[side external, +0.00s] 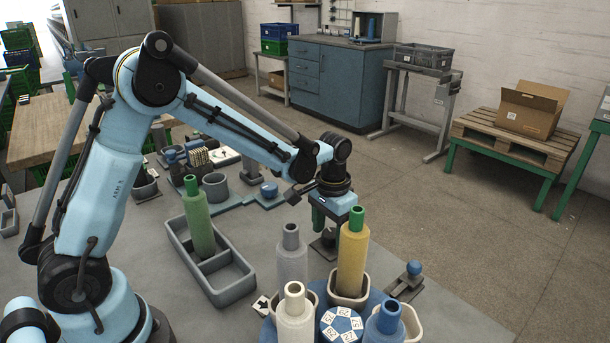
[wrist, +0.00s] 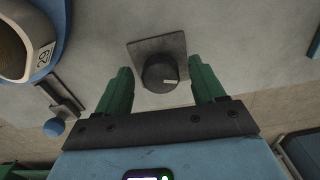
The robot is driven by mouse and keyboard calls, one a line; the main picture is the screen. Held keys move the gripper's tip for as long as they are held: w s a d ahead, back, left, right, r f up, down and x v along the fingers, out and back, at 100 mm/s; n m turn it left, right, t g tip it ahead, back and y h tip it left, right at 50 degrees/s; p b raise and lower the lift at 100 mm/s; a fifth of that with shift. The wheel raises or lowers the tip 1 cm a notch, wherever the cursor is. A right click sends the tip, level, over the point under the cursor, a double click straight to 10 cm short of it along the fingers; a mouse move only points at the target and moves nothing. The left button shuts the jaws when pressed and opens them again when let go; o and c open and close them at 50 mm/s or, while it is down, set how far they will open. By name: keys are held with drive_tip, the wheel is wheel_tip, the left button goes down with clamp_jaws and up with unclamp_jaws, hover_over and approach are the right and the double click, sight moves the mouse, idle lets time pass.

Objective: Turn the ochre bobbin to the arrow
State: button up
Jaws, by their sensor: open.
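The ochre bobbin (side external: 352,260) has a green top and stands upright in a cream cup (side external: 349,300) on the blue turntable (side external: 375,296). A black arrow on a white tile (side external: 262,306) lies at the turntable's left side. My gripper (side external: 327,226) is beyond the bobbin, pointing down, with green fingers. In the wrist view my open gripper (wrist: 160,70) has its fingers on either side of a dark round knob (wrist: 158,76) with a pale mark. The knob sits on a square grey plate (wrist: 150,46). Whether the fingers touch it, I cannot tell.
A grey bobbin (side external: 292,256), a cream-topped bobbin (side external: 295,318) and a blue bobbin (side external: 384,325) share the turntable. A green bobbin (side external: 198,222) stands in a grey divided tray (side external: 232,280). A blue-balled lever (side external: 413,268) is right of the turntable.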

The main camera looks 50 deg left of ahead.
drive_tip(key=shift+c, duration=0.2)
drive_tip(key=c, duration=1)
drive_tip(key=shift+n, duration=0.3)
drive_tip(key=shift+d+n, duration=0.1)
drive_tip(key=shift+n, duration=3.1)
drive_tip(key=o, duration=1)
drive_tip(key=shift+o, duration=0.2)
